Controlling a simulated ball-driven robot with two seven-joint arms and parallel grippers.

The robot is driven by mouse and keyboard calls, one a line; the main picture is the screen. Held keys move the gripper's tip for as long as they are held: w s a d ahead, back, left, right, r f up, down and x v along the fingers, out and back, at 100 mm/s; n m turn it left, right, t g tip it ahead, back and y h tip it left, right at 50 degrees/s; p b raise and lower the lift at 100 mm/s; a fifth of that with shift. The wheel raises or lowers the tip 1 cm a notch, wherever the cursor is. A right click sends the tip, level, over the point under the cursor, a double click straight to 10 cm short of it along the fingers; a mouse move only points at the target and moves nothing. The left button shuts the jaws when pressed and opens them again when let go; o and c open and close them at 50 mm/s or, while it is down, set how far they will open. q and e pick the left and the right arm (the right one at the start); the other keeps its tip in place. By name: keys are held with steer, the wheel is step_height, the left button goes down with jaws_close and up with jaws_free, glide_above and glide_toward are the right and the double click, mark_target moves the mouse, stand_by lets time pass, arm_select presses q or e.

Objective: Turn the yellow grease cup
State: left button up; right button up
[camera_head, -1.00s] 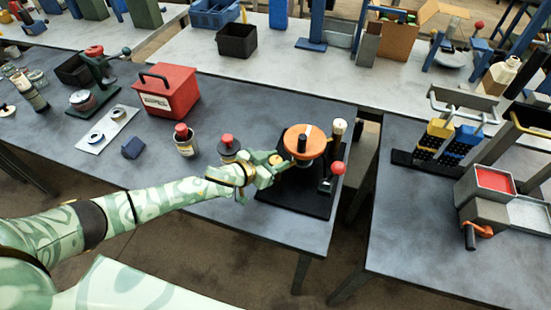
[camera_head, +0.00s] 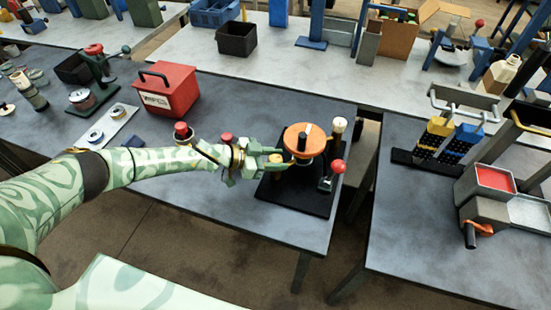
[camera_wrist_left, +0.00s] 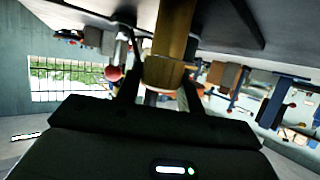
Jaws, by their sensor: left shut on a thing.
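The yellow grease cup (camera_head: 275,158) is on the near left side of a device with an orange disc (camera_head: 303,140) and a black base plate (camera_head: 300,200). My left gripper (camera_head: 268,161) reaches it from the left and covers much of it in the head view. In the left wrist view, the grease cup (camera_wrist_left: 170,45) is a brass-yellow cylinder between the fingers of my left gripper (camera_wrist_left: 160,88), which is shut on it. My right gripper is not in view.
A red-knobbed lever (camera_head: 337,167) and a cream-topped post (camera_head: 339,125) stand right of the disc. A red box (camera_head: 168,88) is further back. The table's right edge borders a gap before another table.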

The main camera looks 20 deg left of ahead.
arm_select(q)
steer(key=o, duration=1)
steer(key=shift+a, duration=0.1)
steer(key=p+v, duration=0.2)
steer(key=v, duration=1.4)
steer(key=shift+s, duration=0.1)
